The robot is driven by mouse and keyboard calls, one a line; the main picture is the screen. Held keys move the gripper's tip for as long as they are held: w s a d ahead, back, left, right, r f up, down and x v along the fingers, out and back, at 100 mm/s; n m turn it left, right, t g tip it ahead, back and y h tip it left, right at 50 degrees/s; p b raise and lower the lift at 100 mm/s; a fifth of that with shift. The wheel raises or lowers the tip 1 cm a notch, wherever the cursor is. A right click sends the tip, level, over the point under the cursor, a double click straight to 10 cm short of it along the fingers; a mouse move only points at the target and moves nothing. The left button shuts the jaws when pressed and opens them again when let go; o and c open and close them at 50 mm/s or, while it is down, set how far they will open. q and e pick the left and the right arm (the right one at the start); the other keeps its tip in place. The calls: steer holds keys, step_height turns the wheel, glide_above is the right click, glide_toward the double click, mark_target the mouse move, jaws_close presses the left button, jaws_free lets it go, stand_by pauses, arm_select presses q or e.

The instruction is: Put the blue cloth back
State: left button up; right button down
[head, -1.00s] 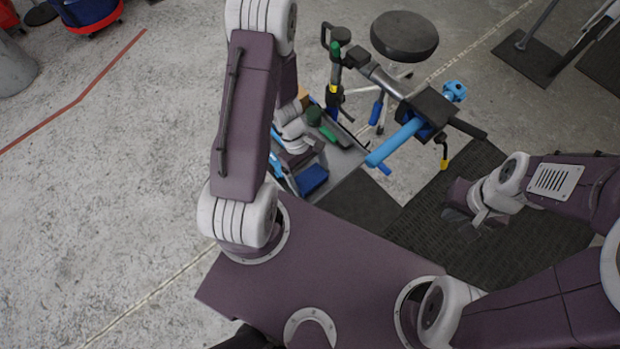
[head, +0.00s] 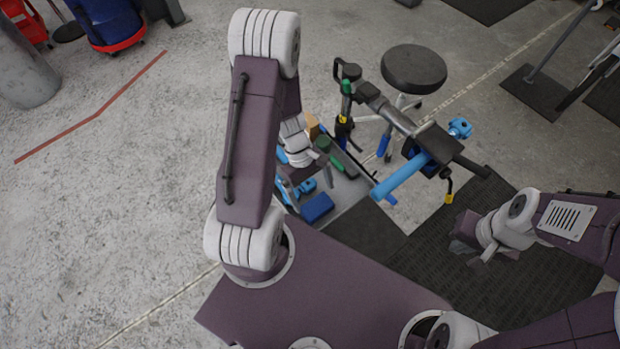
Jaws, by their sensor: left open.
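A dark blue folded piece (head: 317,208), which looks like the blue cloth, lies near the front edge of a grey tray (head: 350,192) beyond my base. My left gripper (head: 316,163) is open over the tray, a little behind the blue piece and apart from it. My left forearm and wrist partly hide the gripper. My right gripper (head: 478,244) hangs over the dark mat at the right, away from the tray. Its fingers are too small and dark to tell whether they are open.
Light blue tools (head: 304,187) and a green-and-dark tool (head: 342,163) lie on the tray. A repair stand with a light blue tube (head: 400,177) rises just right of it. A round black stool (head: 413,68) stands behind.

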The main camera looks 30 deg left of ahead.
arm_select(q)
steer(key=v, duration=0.6)
step_height(320, 180, up, 9)
steer(key=m+t+y, duration=0.3)
steer(key=m+y, duration=0.1)
steer(key=m, duration=0.9)
glide_above(316, 205)
steer(key=shift+w+p, duration=0.1)
steer(key=shift+p, duration=0.3)
